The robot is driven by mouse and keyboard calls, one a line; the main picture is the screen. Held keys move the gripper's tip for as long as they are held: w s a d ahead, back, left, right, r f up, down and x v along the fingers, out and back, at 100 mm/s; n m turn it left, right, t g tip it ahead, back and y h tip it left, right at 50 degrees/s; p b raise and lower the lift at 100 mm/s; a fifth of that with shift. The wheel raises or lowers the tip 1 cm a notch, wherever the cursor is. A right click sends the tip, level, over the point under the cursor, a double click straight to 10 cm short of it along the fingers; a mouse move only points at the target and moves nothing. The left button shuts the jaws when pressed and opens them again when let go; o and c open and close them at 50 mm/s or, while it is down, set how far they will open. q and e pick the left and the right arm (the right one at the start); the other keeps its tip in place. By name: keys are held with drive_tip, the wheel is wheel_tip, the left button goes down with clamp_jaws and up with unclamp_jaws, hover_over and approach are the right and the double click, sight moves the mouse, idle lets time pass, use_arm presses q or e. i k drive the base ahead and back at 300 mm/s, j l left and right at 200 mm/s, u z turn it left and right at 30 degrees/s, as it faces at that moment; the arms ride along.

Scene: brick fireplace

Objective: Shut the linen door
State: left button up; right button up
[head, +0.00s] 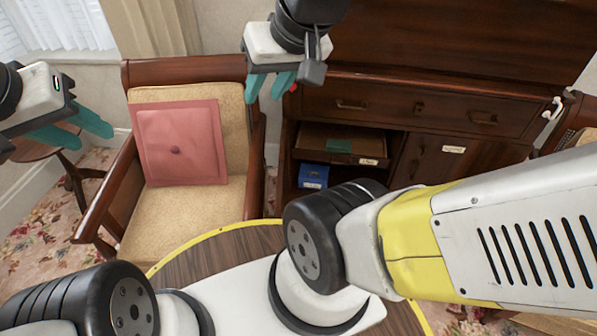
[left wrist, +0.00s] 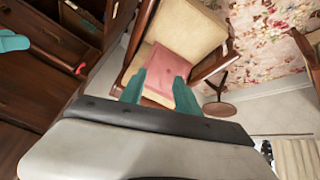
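The dark wooden cabinet (head: 419,90) stands at the back right. A closed door with a pale label (head: 453,149) is at its lower right; the label is too small to read. Left of it, an open compartment shows a pulled-out drawer (head: 312,137) and a blue box (head: 313,170). No swung-out door panel is clear. My right gripper (head: 268,88) is open and empty at the cabinet's upper left, above the chair's edge. My left gripper (head: 72,132) is open and empty left of the chair; its fingers also show in the left wrist view (left wrist: 160,92).
An armchair (head: 190,212) with a pink cushion (head: 180,145) stands left of the cabinet. A small round table (head: 32,148) is at far left. A small red spot (head: 293,88) shows by my right fingertips. Another chair (head: 575,118) stands at the right edge.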

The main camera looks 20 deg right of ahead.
sight(282, 192)
drive_tip(key=i+j+z, duration=0.1)
drive_tip(key=j+z, duration=0.3)
drive_tip(key=i+j+z, duration=0.1)
drive_tip(key=z, duration=0.3)
drive_tip(key=j+z, duration=0.75)
drive_tip(key=k+l+z, duration=0.15)
drive_tip(key=k, duration=0.35)
